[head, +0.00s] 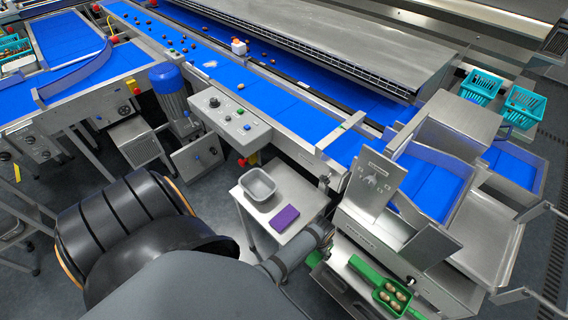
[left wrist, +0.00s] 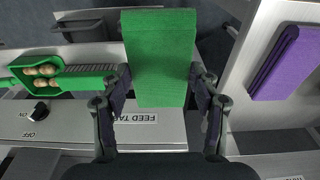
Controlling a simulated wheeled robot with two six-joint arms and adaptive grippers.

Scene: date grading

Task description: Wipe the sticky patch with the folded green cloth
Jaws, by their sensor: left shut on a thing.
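The folded green cloth (left wrist: 158,50) is a thick flat block between the fingers of my left gripper (left wrist: 160,80). The fingers are shut on it from both sides, and it sticks out past the fingertips. In the head view only a small bit of green (head: 315,259) shows beside my left wrist, which hides the rest. A pale, shiny patch (head: 209,64) lies on the blue belt in the upper left of the head view; it looks like the sticky patch, far from the cloth. My right gripper is not in view.
A small steel stand (head: 301,192) bears a grey tub (head: 257,185) and a folded purple cloth (head: 286,217); this cloth also shows in the left wrist view (left wrist: 288,62). A green scoop holding several dates (head: 374,278) lies lower right. A control box (head: 229,117) stands beside the belt.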

